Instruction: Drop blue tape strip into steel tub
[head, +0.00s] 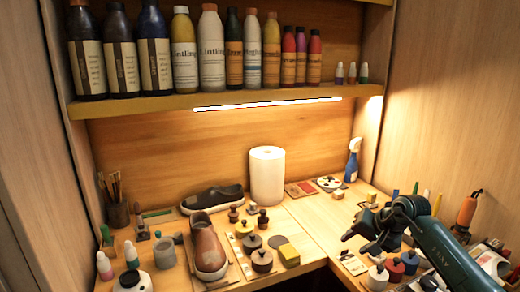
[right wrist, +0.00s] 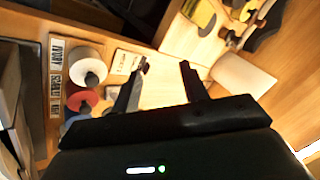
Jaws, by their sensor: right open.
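My right gripper (head: 355,243) is over the right-hand worktop in the head view, and its fingers stand apart with nothing between them in the right wrist view (right wrist: 166,68). Bare wood and a small printed card (right wrist: 128,62) show near the fingertips. I cannot pick out a blue tape strip in either view. A small grey cup (head: 165,254) stands left of the brown shoe in the head view; I cannot tell whether it is the steel tub. My left gripper is not in view.
A paper roll (head: 267,176), a spray bottle (head: 352,160) and a brown shoe (head: 208,247) stand on the worktop. Bottles line the shelf (head: 200,104) above. Bare wood shows at the worktop's middle.

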